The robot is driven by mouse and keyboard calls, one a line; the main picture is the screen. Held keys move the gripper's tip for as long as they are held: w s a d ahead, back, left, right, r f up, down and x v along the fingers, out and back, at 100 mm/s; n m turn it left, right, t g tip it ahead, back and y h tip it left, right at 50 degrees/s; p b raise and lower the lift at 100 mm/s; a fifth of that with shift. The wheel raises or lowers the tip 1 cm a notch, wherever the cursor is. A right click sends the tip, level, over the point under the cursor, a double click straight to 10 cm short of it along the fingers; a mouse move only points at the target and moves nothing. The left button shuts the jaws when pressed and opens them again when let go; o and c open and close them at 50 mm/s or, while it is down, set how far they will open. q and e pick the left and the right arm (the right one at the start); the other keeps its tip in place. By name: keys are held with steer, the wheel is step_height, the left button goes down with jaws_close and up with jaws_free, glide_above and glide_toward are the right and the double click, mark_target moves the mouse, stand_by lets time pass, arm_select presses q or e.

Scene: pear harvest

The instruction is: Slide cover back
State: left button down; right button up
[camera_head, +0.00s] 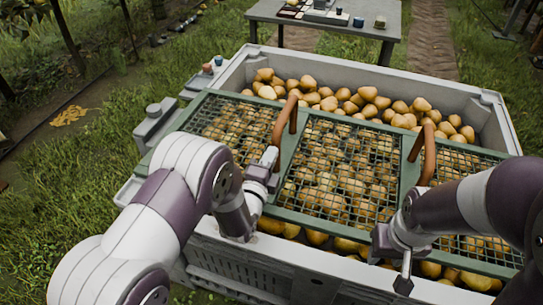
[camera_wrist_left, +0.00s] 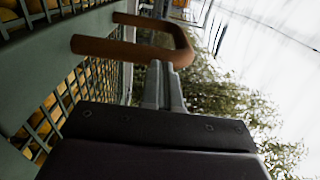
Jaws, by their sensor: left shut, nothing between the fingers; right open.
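The cover is a green frame (camera_head: 293,179) with wire mesh panels. It lies across the front part of a grey bin (camera_head: 487,95) full of pears (camera_head: 370,103). It has a left brown handle (camera_head: 279,125) and a right brown handle (camera_head: 429,152). My left gripper (camera_head: 269,158) is at the near end of the left handle. In the left wrist view its fingers (camera_wrist_left: 164,84) are shut with nothing between them, just by the brown handle (camera_wrist_left: 150,49); I cannot tell whether they touch it. My right gripper (camera_head: 402,279) is open and empty at the cover's near right edge.
Pears lie uncovered along the back of the bin. A grey table (camera_head: 330,19) with small items stands behind it. Small cups (camera_head: 213,64) sit on a ledge at the bin's left. Grass (camera_head: 70,175) surrounds the bin.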

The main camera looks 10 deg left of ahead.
arm_select(q)
steer(key=shift+w+d, duration=0.1)
steer(key=shift+w, duration=0.45)
arm_select(e)
steer(key=shift+f, duration=0.1)
step_height(320, 180, down, 6)
steer(key=b, duration=0.6)
steer(key=shift+f, duration=0.1)
arm_select(q)
steer(key=w+d, duration=0.1)
steer(key=w, duration=0.5)
steer(key=w+d, duration=0.1)
steer(key=w, duration=0.6)
steer(key=w+d+b, duration=0.1)
steer(key=w+d, duration=0.1)
steer(key=w, duration=0.5)
arm_select(e)
steer(key=shift+w+d+f, duration=0.15)
steer(key=shift+w+f, duration=0.3)
steer(key=shift+w, duration=0.4)
arm_select(q)
steer(key=shift+r, duration=0.1)
arm_select(e)
steer(key=shift+r, duration=0.1)
